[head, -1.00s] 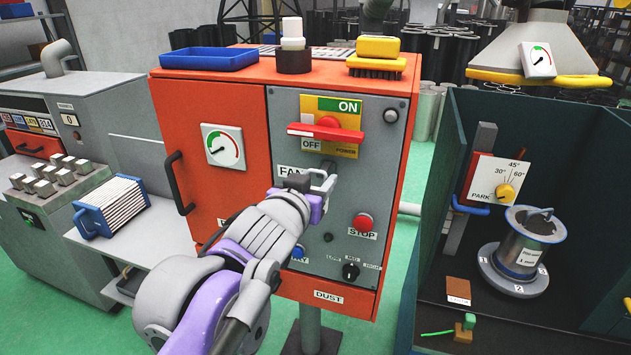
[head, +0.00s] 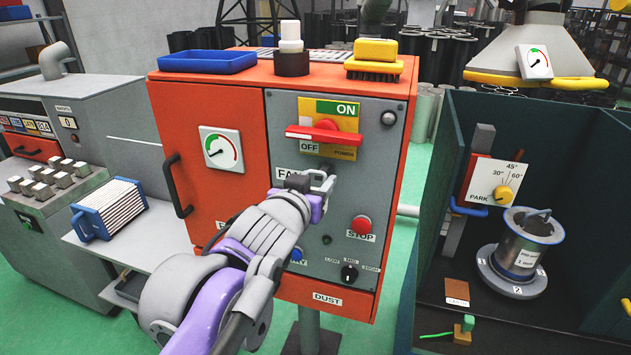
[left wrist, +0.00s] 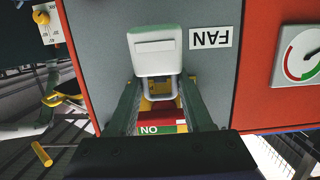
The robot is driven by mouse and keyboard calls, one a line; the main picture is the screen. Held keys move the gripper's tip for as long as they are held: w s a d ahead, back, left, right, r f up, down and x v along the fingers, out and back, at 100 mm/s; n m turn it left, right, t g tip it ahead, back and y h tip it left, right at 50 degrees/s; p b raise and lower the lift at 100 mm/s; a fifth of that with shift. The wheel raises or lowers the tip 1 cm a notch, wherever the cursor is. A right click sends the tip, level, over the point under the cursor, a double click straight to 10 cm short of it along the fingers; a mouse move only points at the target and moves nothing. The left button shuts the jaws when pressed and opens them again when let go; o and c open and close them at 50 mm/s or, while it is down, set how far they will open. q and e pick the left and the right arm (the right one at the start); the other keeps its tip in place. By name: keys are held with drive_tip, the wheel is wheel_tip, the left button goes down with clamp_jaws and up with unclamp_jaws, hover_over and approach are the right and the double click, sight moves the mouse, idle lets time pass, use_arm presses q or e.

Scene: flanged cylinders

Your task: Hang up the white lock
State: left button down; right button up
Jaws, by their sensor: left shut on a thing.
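My left gripper (head: 317,183) is in front of the grey control panel, just below the red switch handle (head: 326,133). It is shut on the white lock (head: 327,181), which is partly hidden by the gripper in the head view. In the left wrist view, which is upside down, the lock's pale body (left wrist: 155,50) lies beyond the fingertips of my left gripper (left wrist: 160,98). Its shackle (left wrist: 161,87) lies between the fingers, towards the red handle and the ON label. I cannot tell whether the shackle touches the switch. My right gripper is not in view.
The orange cabinet (head: 205,110) carries a blue tray (head: 208,60) and a yellow brush (head: 375,60) on top. A grey knob (head: 388,118), a red stop button (head: 361,224) and a black dial (head: 349,272) stick out of the panel. A dark booth (head: 590,200) stands at right.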

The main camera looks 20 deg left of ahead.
use_arm(q)
drive_tip(key=shift+w, duration=0.15)
drive_tip(key=shift+w+f, duration=0.1)
drive_tip(key=shift+w, duration=1.05)
drive_tip(key=shift+w, duration=0.1)
drive_tip(key=shift+w+f, duration=0.3)
drive_tip(key=shift+w, duration=0.1)
drive_tip(key=shift+w+f, duration=0.2)
idle(1.0)
drive_tip(key=shift+d, duration=0.1)
drive_tip(key=shift+c, duration=1.2)
unclamp_jaws()
